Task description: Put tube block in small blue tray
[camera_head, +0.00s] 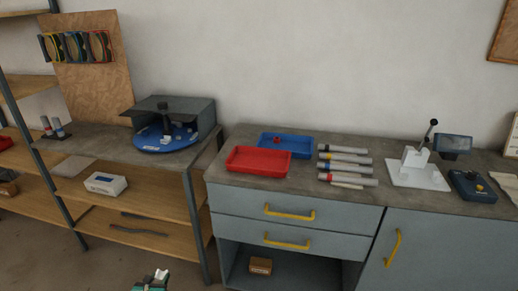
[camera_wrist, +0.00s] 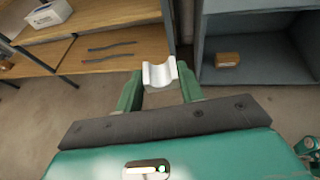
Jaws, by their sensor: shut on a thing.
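My gripper (camera_wrist: 160,88) is shut on the tube block (camera_wrist: 160,73), a white piece with a rounded groove along its top. The block sits upright between the two green fingers. In the head view, my gripper (camera_head: 152,284) and the white block (camera_head: 161,274) show at the bottom edge, low in front of the shelf and the cabinet. A blue tray (camera_head: 287,143) lies on the grey worktop, behind and to the right of a red tray (camera_head: 258,162). My gripper is well below and in front of both trays.
Several marker-like tubes (camera_head: 345,167) lie right of the trays. A white lever press (camera_head: 418,167) stands further right. Left is a shelf unit with a blue turntable (camera_head: 165,138) and a white box (camera_head: 105,184). A brown box (camera_wrist: 228,59) sits in the cabinet's open bay.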

